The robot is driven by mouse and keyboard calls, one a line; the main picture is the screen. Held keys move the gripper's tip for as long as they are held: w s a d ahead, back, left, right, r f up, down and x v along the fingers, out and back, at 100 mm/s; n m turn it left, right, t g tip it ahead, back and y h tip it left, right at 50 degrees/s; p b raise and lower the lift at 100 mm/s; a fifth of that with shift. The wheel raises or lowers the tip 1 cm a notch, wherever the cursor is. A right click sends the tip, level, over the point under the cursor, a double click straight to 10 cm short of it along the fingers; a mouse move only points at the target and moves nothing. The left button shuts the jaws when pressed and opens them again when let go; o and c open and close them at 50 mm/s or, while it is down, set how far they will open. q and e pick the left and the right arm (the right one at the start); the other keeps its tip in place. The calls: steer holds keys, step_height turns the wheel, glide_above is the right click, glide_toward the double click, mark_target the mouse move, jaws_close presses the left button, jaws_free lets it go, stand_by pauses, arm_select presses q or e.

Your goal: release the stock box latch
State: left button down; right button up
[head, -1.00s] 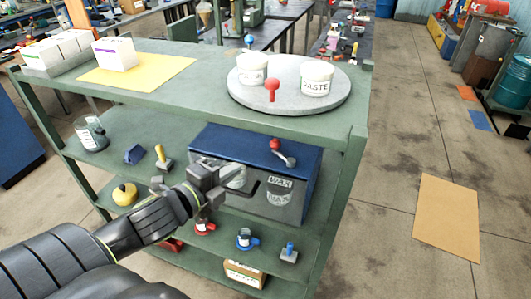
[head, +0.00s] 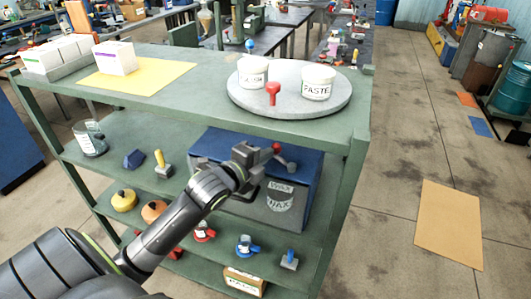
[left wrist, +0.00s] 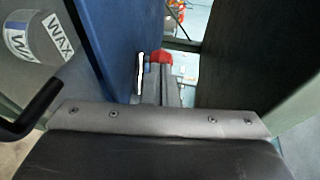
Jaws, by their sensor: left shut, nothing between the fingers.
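The stock box is a blue box (head: 310,163) on the shelf under the cart's top, with a grey see-through front and a black handle. A jar labelled WAX (head: 281,200) shows behind that front. My left gripper (head: 262,155) is shut and empty, just left of the knob in the head view. The left wrist view shows the red knob (left wrist: 161,57) straight ahead of the fingers, beside the blue box wall (left wrist: 112,45). Whether they touch is unclear. My right gripper is out of view.
The green cart top (head: 190,103) lies above the box and its post (head: 345,190) stands to the right. A round grey turntable (head: 245,100) holds two white tubs. Small knobs and valves sit on the shelves around the box. The floor to the right is open.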

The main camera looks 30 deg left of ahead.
arm_select(q)
steer(key=shift+w, duration=0.2)
stand_by(0.4)
steer(key=shift+w+a, duration=0.25)
steer(key=shift+w, duration=0.55)
steer(key=shift+w+a, duration=0.15)
steer(key=shift+w, duration=0.6)
